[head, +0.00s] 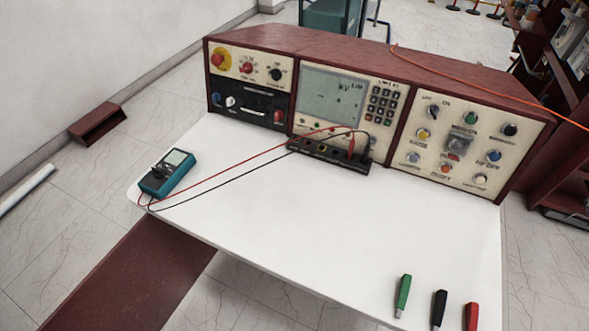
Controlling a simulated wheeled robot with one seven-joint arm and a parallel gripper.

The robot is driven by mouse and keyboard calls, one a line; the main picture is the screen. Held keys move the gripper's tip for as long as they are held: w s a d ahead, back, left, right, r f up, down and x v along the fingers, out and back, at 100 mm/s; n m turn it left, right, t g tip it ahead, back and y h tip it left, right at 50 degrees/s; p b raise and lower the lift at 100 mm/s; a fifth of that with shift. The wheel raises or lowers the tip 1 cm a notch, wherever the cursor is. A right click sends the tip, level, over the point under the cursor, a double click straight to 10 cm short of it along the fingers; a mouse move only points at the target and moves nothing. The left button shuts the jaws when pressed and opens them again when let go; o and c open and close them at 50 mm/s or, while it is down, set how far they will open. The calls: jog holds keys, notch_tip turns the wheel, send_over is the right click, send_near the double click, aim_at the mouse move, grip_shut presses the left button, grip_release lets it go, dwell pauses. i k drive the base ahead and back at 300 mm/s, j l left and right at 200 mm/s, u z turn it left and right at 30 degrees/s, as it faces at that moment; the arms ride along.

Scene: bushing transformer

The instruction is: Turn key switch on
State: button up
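The console (330,50) has a dark red housing and stands along the back of a white table. Its right panel (480,120) carries several knobs and buttons. At the upper left of that panel is a small dark switch (433,112) with lettering above it that seems to read OFF and ON. It looks like the key switch, but it is too small to tell whether a key is in it or which way it points. My gripper is not in view, and nothing covers the right panel.
A teal multimeter (168,172) lies at the table's left, with red and black leads running to a dark terminal block (330,155). Green (402,295), black (439,308) and red (471,316) handled items lie at the front right. The white tabletop's middle (310,220) is clear.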

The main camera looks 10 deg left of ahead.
aim_at(433, 109)
jog(key=i+l+u, duration=0.1)
jog(key=l+u, duration=0.35)
jog(key=l, duration=0.15)
jog(key=l+u, duration=0.4)
jog(key=l, duration=0.9)
jog(key=k+l+u, duration=0.1)
jog(key=l, duration=0.55)
